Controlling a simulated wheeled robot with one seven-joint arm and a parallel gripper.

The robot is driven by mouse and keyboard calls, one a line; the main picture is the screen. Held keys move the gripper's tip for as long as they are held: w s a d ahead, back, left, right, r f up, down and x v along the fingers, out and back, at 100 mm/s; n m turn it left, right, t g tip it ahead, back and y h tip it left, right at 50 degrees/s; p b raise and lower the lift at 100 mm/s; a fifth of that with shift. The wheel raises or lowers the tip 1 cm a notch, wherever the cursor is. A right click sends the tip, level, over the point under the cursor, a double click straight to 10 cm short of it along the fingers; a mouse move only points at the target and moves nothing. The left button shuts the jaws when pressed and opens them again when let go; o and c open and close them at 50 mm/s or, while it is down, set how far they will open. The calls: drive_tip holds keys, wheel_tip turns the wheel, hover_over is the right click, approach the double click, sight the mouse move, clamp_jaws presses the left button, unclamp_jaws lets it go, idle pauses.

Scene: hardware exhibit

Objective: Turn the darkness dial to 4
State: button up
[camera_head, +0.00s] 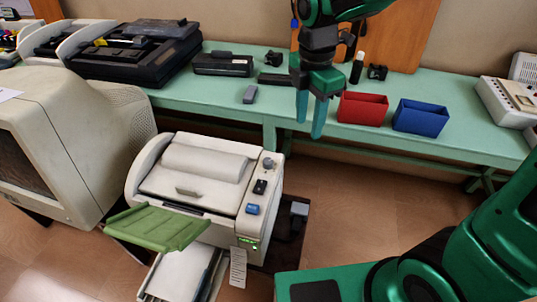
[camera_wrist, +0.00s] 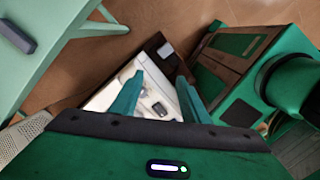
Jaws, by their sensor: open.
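The white printer (camera_head: 200,180) stands at lower centre in the head view. A round grey dial (camera_head: 268,163), likely the darkness dial, sits at the top of its right-hand control strip; its number markings are too small to read. Below it are a black switch (camera_head: 260,187) and a blue button (camera_head: 252,209). My gripper (camera_head: 310,126) is open and empty, pointing down, above and to the right of the dial in the picture and apart from it. In the wrist view my gripper (camera_wrist: 160,78) has the printer (camera_wrist: 107,97) beyond its fingers; the dial cannot be made out there.
A green table (camera_head: 225,93) behind holds a red bin (camera_head: 362,108), a blue bin (camera_head: 420,117) and black devices. A beige monitor (camera_head: 70,140) stands left of the printer. A green tray (camera_head: 157,227) juts from the printer's front. Floor shows to its right.

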sight(268, 160)
drive_tip(key=a+f+n, duration=0.2)
drive_tip(key=a+n, duration=0.5)
drive_tip(key=a, duration=0.3)
wheel_tip(268, 160, down, 10)
drive_tip(key=shift+w+d+f, duration=0.1)
drive_tip(key=shift+d, duration=0.05)
drive_tip(key=shift+c, duration=0.4)
drive_tip(key=c, duration=1)
